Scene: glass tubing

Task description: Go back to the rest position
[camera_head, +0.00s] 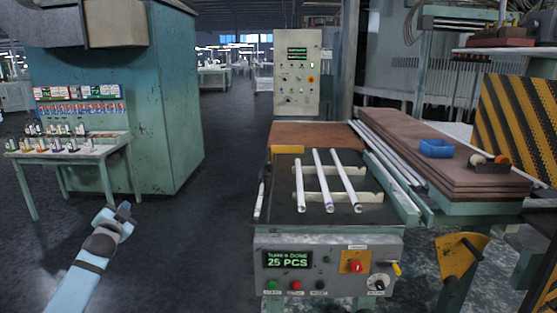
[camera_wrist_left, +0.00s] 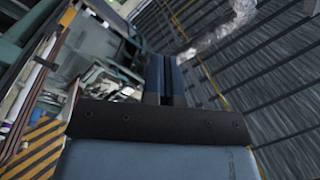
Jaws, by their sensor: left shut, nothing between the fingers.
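My left gripper (camera_head: 124,209) is in the lower left of the head view, over the dark floor and apart from the machine. In the left wrist view its two blue fingers (camera_wrist_left: 165,80) are together with nothing between them. Three white glass tubes (camera_head: 326,180) lie side by side on pale supports on the machine's dark bed (camera_head: 285,212), in the middle of the head view. The machine's front panel (camera_head: 328,268) shows a green display reading 25 PCS. My right gripper is in neither view.
A table with small bottles (camera_head: 70,150) stands at the left beside a tall teal cabinet (camera_head: 165,100). At the right, a bench with brown boards (camera_head: 430,160) holds a blue tray (camera_head: 436,147). A yellow bracket (camera_head: 460,255) is at lower right. The floor (camera_head: 215,190) between cabinet and machine is clear.

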